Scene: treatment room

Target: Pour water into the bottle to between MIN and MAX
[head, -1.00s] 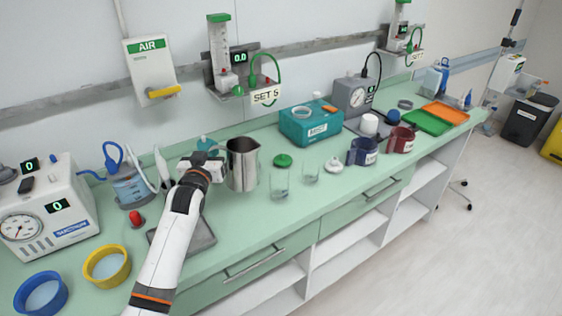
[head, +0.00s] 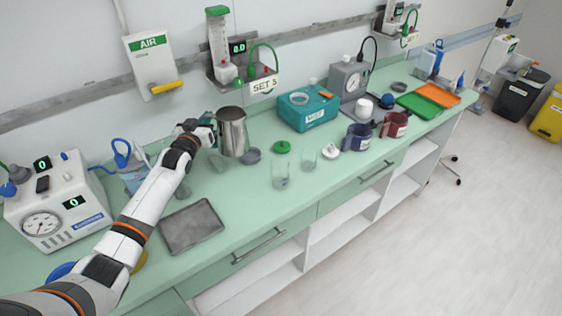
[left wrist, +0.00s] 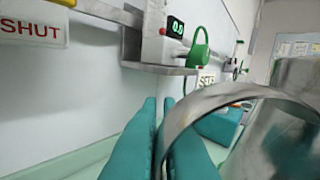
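A steel jug (head: 232,132) is upright toward the back of the counter and appears raised above it. My left gripper (head: 205,128) is at its left side. In the left wrist view, the teal fingers of my left gripper (left wrist: 166,140) are closed about the curved handle strap of the jug (left wrist: 292,130). Two clear open vessels, a nearer one (head: 281,177) and a farther one (head: 309,160), stand on the counter to the jug's right. Their MIN and MAX marks are too small to read. The water inside the jug is hidden. My right gripper is out of view.
A grey tray (head: 193,227) lies in front. Blue (head: 358,138) and red (head: 394,125) mugs and a teal box (head: 308,112) stand right. A wall flowmeter (head: 218,50) is behind the jug.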

